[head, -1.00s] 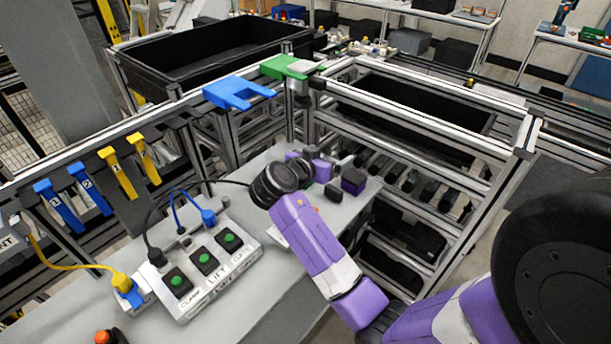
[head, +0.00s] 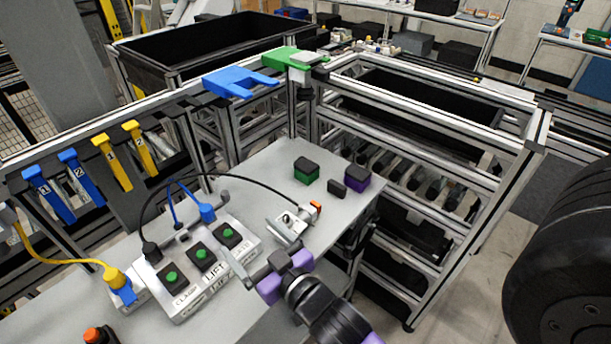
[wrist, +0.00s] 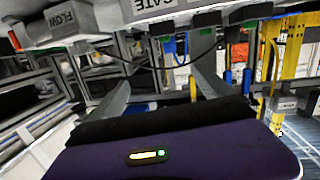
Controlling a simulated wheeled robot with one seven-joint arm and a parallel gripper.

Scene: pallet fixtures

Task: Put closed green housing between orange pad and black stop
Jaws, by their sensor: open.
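The green housing (head: 306,175) stands on the grey table near its back edge, with a black lid on top, apart from the things around it. A metal fixture (head: 291,226) lies on the table, with an orange pad (head: 316,206) at its upper right end. A small black block (head: 337,188), possibly the black stop, is right of the green housing. My gripper (head: 255,267) is low in the head view, in front of the fixture and beside the button box. Its fingers are spread and empty in the wrist view (wrist: 160,95).
A purple housing with a black lid (head: 357,177) stands near the table's right edge. A button box (head: 205,262) with green buttons and cables is left of my gripper. A black cable (head: 250,180) arches to the fixture.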

